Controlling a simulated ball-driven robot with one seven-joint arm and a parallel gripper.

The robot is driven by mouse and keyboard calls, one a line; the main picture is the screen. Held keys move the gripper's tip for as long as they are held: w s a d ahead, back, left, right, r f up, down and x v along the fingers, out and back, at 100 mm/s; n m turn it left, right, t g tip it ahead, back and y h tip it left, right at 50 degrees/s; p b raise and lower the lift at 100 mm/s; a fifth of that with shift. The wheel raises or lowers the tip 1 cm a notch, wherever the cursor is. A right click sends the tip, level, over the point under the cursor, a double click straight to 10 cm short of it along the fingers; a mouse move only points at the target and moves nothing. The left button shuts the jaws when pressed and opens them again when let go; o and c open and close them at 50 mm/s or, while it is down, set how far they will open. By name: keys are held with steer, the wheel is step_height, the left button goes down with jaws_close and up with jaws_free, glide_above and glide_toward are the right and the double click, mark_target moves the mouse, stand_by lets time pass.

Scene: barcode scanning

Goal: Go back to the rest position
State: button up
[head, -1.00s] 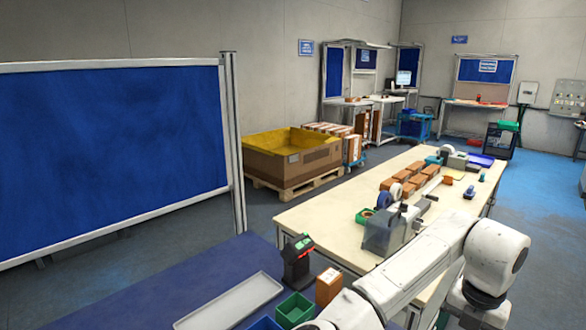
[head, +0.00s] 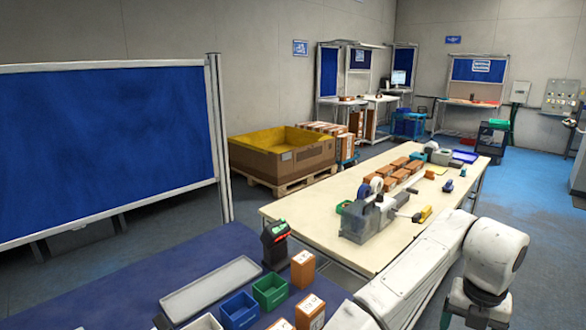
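My white arm (head: 440,262) reaches in from the lower right of the head view. Its end runs out of the bottom of the picture, so my gripper is not visible. A black and red handheld scanner (head: 275,238) stands upright in a holder at the back edge of the blue-topped table (head: 135,288). A small brown box (head: 303,269) stands to the right of the scanner. More boxes (head: 309,313) stand at the front edge of the picture, partly cut off.
A grey tray (head: 211,288), a green bin (head: 270,291) and a blue bin (head: 239,311) sit on the near table. A wooden table (head: 303,213) with a tape dispenser and several boxes stands behind. A large carton (head: 282,160) rests on a pallet. Blue floor is open at right.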

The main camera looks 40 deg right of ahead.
steer(key=w+d+n+h, duration=0.3)
steer(key=n+h, duration=0.2)
steer(key=n, duration=1.5)
steer(key=w+a+f+n+t, duration=0.25)
steer(key=a+f+n, duration=0.35)
steer(key=n, duration=0.5)
steer(key=s+a+f+n+y, duration=0.2)
steer(key=a+f+n, duration=0.2)
steer(key=a+n, duration=0.2)
steer(key=s+a+f+n+g+y, duration=0.1)
steer(key=s+a+f+n+y, duration=0.1)
steer(key=a+f+n, duration=0.2)
steer(key=s+a+f+n+y, duration=0.1)
steer(key=s+a+f+n, duration=0.2)
steer(key=a+n, duration=0.6)
steer(key=a+f, duration=0.1)
steer(key=a, duration=0.3)
steer(key=shift+a+f+y, duration=0.25)
steer(key=shift+f+y, duration=0.15)
steer(key=shift+d, duration=0.1)
